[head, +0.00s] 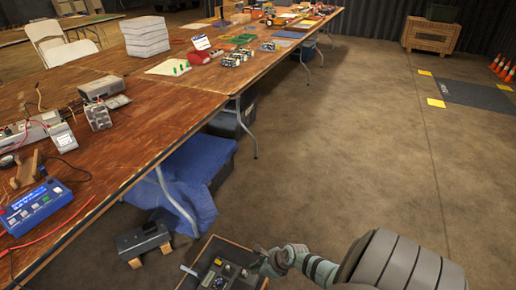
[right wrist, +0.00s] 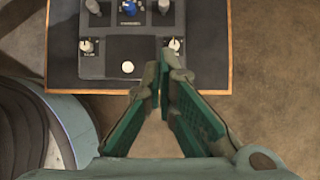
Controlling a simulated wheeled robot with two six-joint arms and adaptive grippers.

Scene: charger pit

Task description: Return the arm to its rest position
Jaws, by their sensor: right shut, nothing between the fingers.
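My right gripper (head: 262,262) comes in from the lower right of the head view, low over the floor beside the table. In the right wrist view the same gripper (right wrist: 162,75) has its green-padded fingers together at the tips, with nothing between them. Just beyond the tips lies a dark control box (right wrist: 130,45) with a blue knob, silver knobs and a white round button. It also shows in the head view (head: 222,275). I cannot tell whether the fingertips touch it. My left gripper is not in view.
A long wooden table (head: 150,125) with electronics runs along the left. A blue cloth (head: 195,170) and a dark device on wooden blocks (head: 143,240) are under its edge. The floor (head: 340,150) to the right is open. A wooden crate (head: 428,35) and orange cones (head: 503,67) stand far off.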

